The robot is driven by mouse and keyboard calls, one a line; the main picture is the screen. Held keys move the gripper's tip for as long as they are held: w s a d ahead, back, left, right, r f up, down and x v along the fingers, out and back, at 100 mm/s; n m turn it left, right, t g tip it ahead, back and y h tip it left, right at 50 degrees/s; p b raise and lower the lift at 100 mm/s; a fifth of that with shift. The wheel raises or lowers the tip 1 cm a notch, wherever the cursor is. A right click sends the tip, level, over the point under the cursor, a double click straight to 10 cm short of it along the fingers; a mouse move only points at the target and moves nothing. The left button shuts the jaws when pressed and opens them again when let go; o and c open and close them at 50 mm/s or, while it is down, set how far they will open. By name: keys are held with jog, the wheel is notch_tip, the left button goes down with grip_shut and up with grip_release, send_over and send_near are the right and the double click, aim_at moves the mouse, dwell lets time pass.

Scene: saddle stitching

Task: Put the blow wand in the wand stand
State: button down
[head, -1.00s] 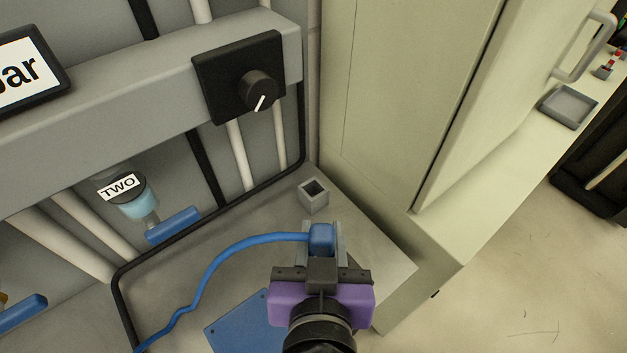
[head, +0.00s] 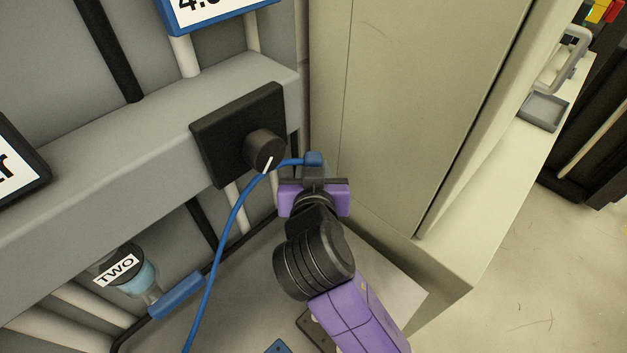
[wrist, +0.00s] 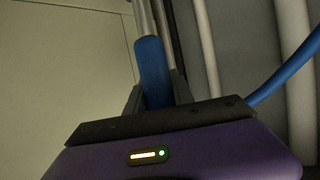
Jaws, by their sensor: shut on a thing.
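The blow wand has a blue handle (head: 313,158) with a blue hose. In the head view it is at the end of my gripper (head: 314,172), in front of the wall beside the black knob panel. In the wrist view the blue handle (wrist: 153,72) stands between my two fingers (wrist: 155,95), with a metal tube running on beyond it. My gripper is shut on the handle. The wand stand, a small grey square socket in the earlier view, is hidden now, apparently behind my arm.
A black knob panel (head: 238,135) is close left of my gripper, on a grey ledge. The hose (head: 225,237) hangs down to the left. A tall beige cabinet (head: 400,110) stands close on the right.

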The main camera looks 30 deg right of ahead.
jog(key=shift+f, duration=2.45)
jog(key=shift+f, duration=0.15)
jog(key=c, duration=1.1)
grip_release()
jog(key=b+v, duration=0.1)
jog(key=v, duration=1.1)
